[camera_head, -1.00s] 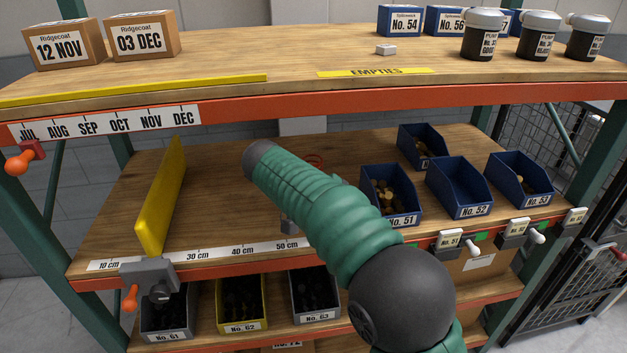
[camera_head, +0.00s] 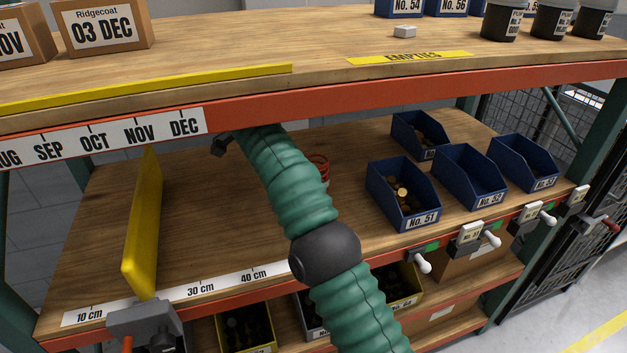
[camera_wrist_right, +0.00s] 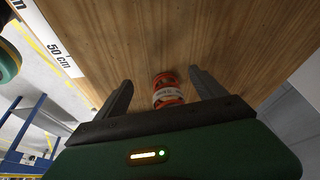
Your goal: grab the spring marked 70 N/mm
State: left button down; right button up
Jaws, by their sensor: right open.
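A red-orange coil spring with a pale label band (camera_wrist_right: 167,92) shows in the right wrist view on the wooden shelf; the print on it is too small to read. In the head view a red coil (camera_head: 320,166) stands on the middle shelf, partly hidden behind my green arm. My right gripper (camera_wrist_right: 161,77) is open in the wrist view, with one dark finger on each side of the spring in the picture. I see a gap on both sides; I cannot tell its height over the spring. My left gripper is not in view.
The upper shelf's orange edge (camera_head: 340,92) hangs over my arm. A yellow divider (camera_head: 143,225) stands at left on the middle shelf. Blue bins, among them No. 51 (camera_head: 421,221), stand to the right. The wood between divider and arm is clear.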

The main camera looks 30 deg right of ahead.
aim_at(325, 174)
jog(key=shift+w+d+f, duration=0.1)
jog(key=shift+d+f, duration=0.05)
jog(key=shift+d, duration=0.4)
jog(key=shift+w+d+f, duration=0.1)
jog(key=shift+d+f, duration=0.05)
jog(key=shift+d, duration=0.35)
jog(key=d, duration=0.5)
jog(key=shift+s+f+b, duration=0.1)
jog(key=shift+s+b, duration=0.15)
jog(key=shift+b, duration=0.1)
jog(key=shift+a+b+x, duration=0.2)
jog(key=shift+b+x, duration=0.9)
jog(key=shift+b, duration=0.05)
jog(key=shift+d+f, duration=0.2)
jog(key=shift+f, duration=0.15)
jog(key=shift+r, duration=0.2)
jog(key=shift+a, duration=0.1)
jog(key=shift+c, duration=1.3)
grip_shut()
